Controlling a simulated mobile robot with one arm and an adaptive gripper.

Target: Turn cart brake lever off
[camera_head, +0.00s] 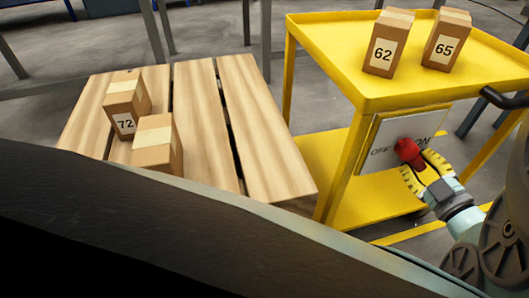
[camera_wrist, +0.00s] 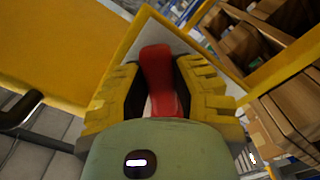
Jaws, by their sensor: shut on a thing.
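The yellow cart (camera_head: 350,75) stands at the right in the head view. A pale panel (camera_head: 385,143) on its side carries the words OFF, at left, and ON, at right. The red brake lever (camera_head: 409,152) is mounted on this panel, between the two words. My gripper (camera_head: 424,168) is at the panel, with its yellow fingers shut on the lever. In the wrist view, the red lever (camera_wrist: 160,75) stands up between the two ridged fingers (camera_wrist: 158,95). The lever's lower part is hidden behind my gripper's body.
Boxes 62 (camera_head: 383,52) and 65 (camera_head: 444,45) stand on the cart's top. A wooden pallet (camera_head: 255,140) with box 72 (camera_head: 123,122) and another box (camera_head: 153,155) lies left of the cart. A black cart handle (camera_head: 500,98) juts out at the right.

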